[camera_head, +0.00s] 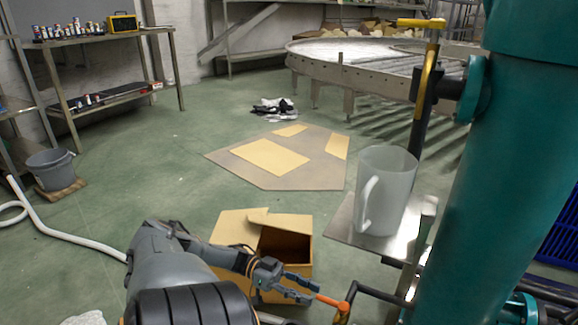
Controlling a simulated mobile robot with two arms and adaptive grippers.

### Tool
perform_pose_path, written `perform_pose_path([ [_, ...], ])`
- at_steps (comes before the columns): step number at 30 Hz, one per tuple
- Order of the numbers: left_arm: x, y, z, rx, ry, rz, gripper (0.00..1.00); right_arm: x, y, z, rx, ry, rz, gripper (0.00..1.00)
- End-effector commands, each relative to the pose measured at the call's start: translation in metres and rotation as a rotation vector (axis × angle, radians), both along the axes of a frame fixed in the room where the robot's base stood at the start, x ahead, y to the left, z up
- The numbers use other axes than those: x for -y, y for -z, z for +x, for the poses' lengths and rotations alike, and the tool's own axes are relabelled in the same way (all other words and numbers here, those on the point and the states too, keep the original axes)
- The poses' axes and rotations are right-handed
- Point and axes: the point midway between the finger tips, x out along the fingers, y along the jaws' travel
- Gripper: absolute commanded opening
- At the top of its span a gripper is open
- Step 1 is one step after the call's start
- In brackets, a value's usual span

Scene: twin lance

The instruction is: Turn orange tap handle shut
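The orange tap handle (332,302) is low in the head view, a short lever beside a black pipe at the foot of a large teal column. My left gripper (314,293) comes in from the left, its two dark fingers parted. The free end of the orange handle lies right at the fingertips; I cannot tell whether they touch it. My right gripper is not in view.
A frosted jug (386,190) stands on a metal plate (350,222) just above and right of the handle. The teal column (505,170) fills the right side. An open cardboard box (234,228) sits behind my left arm. A yellow-handled valve (420,23) stands higher up.

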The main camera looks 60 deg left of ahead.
Motion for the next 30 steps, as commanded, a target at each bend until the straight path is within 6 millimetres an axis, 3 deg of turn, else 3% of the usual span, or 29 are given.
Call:
perform_pose_path([
  [6,-0.035,0.001,-0.024,0.001,-0.002,0.001,0.36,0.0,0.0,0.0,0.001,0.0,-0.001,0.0],
  [12,-0.05,0.0,-0.034,0.001,-0.001,0.0,0.36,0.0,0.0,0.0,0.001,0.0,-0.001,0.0],
  [30,-0.054,0.0,-0.038,0.0,0.001,-0.002,0.36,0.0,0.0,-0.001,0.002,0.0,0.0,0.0],
])
